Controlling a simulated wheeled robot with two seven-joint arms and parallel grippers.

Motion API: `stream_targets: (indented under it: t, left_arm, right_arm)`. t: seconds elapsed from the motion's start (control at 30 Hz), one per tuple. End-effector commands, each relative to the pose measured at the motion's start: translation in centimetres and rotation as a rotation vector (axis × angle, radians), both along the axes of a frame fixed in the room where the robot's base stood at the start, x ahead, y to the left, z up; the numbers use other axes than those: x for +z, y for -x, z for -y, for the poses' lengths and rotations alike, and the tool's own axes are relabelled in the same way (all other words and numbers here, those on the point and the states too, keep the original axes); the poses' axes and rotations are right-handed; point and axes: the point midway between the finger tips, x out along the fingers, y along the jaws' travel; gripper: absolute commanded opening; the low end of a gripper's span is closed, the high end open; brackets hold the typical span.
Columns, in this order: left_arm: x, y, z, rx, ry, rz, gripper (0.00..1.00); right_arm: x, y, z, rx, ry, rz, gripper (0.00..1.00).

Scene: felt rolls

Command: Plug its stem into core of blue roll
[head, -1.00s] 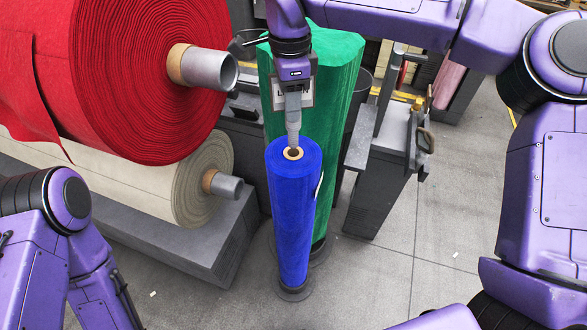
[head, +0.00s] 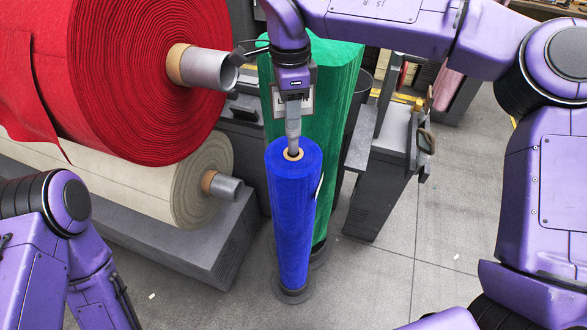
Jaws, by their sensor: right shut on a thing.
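The blue roll (head: 292,215) stands upright on a dark round base, its tan core ring (head: 293,154) open at the top. My right gripper (head: 293,100) is above it, pointing down and shut on a slim grey piece with a stem (head: 293,128). The stem points straight down, and its lower end is at the core's opening, seeming to enter it. How deep it sits cannot be told. Part of my left arm shows at the lower left; its gripper is out of view.
A green roll (head: 335,125) stands close behind the blue one. A large red roll (head: 130,70) and a cream roll (head: 170,180) lie at the left, with grey core ends sticking out. A dark grey machine (head: 385,185) stands to the right.

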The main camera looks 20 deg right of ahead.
Motion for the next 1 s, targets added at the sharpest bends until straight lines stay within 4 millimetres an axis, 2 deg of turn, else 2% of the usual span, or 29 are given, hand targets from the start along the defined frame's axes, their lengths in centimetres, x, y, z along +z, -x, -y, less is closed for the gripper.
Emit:
stream_targets:
  t: [1.0]
  left_arm:
    - [-0.6, 0.0, 0.0, 0.0, 0.0, 0.0, 0.43]
  right_arm:
    - [-1.3, 0.0, 0.0, 0.0, 0.0, 0.0, 0.0]
